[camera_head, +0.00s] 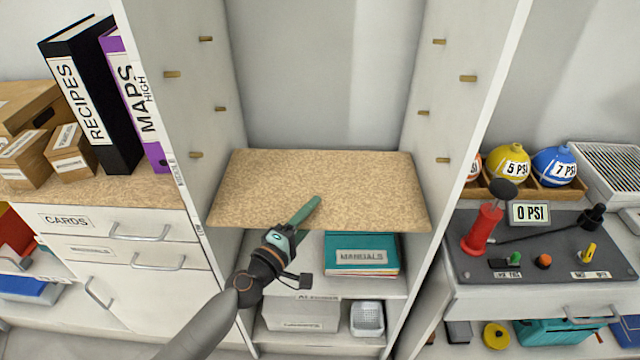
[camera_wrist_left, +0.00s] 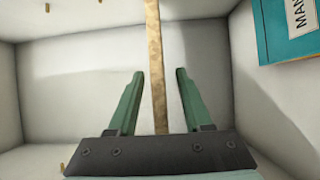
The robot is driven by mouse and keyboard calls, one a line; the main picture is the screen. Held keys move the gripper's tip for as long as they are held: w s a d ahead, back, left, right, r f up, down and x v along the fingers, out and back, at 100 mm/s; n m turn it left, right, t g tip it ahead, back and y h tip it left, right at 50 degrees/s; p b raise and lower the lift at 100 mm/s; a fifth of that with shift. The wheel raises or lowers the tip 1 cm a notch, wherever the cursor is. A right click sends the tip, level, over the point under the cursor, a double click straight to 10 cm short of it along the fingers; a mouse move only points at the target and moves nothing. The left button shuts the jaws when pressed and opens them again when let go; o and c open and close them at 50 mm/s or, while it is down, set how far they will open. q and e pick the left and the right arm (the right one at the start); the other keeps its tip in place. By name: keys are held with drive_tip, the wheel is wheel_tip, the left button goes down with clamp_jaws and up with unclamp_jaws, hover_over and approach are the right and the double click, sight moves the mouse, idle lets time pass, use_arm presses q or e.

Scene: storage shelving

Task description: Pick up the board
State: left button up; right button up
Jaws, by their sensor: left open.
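The board (camera_head: 350,185) is a tan, speckled panel lying roughly flat between the two white side walls of the middle shelving unit. In the left wrist view the board (camera_wrist_left: 155,45) shows edge-on as a narrow tan strip. My left gripper (camera_head: 312,206) is at the board's front edge, left of its middle. Its green fingers are open, and in the left wrist view the gripper (camera_wrist_left: 159,75) has one finger on each side of the board's edge, with gaps showing. What supports the board is hidden. My right gripper is not in view.
Brass pegs (camera_head: 468,78) stick out of both side walls above the board. Below it are a teal manuals binder (camera_head: 345,255), a grey labelled box (camera_head: 300,316) and a white basket (camera_head: 367,319). Black and purple binders (camera_head: 95,95) stand left; a pump console (camera_head: 545,250) is right.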

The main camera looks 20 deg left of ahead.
use_arm(q)
clamp_jaws()
idle(0.3)
idle(1.1)
drive_tip(key=shift+r, duration=0.15)
